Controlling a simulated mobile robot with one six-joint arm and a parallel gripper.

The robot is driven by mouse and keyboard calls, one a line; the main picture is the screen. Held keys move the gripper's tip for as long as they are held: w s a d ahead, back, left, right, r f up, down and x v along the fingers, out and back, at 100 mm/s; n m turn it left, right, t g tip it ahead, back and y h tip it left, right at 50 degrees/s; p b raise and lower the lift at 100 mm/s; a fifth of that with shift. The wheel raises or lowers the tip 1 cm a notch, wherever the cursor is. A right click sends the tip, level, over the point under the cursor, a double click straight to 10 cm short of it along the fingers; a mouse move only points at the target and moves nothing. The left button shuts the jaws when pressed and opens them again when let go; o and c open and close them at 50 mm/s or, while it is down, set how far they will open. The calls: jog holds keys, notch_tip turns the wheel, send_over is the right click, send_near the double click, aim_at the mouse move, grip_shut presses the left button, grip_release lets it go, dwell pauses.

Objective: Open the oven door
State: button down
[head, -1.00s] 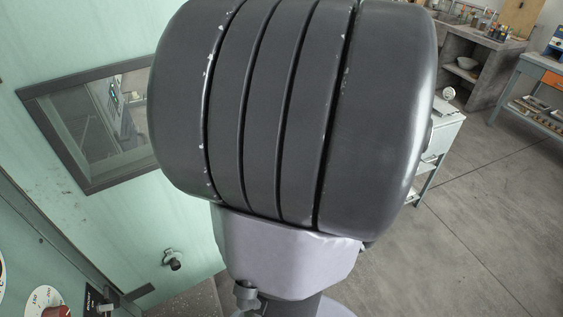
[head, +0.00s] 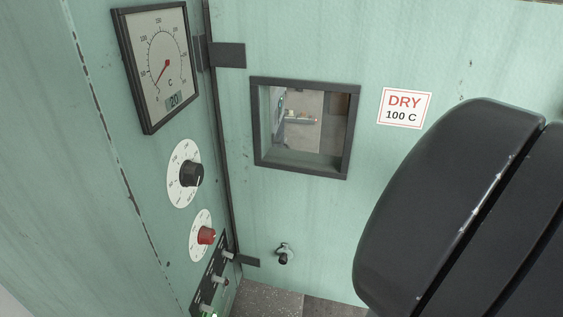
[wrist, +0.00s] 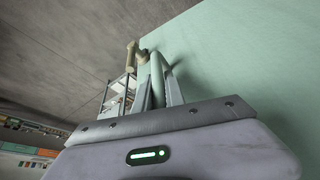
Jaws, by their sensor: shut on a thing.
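The mint-green oven door (head: 340,225) fills the middle of the head view. It has a dark-framed window (head: 305,128) and a sign reading DRY 100 C (head: 404,108). Black hinges (head: 228,55) show along its left side. In the wrist view my gripper (wrist: 159,78) is shut on a pale door handle (wrist: 157,62) beside the green door face (wrist: 240,70). In the head view my gripper is hidden or out of frame.
A control panel with a temperature gauge (head: 157,67), a black knob (head: 191,174), a red knob (head: 207,236) and switches (head: 219,280) stands left of the door. A small metal fitting (head: 284,254) sits low on the door. My dark arm link blocks the head view's right side.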

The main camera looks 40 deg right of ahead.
jog(key=shift+d+r, duration=0.1)
jog(key=shift+d, duration=0.05)
jog(key=c, duration=1.7)
grip_release()
jog(key=shift+s, duration=0.25)
jog(key=p+v, duration=0.6)
jog(key=v, duration=1.1)
jog(key=shift+a, duration=0.25)
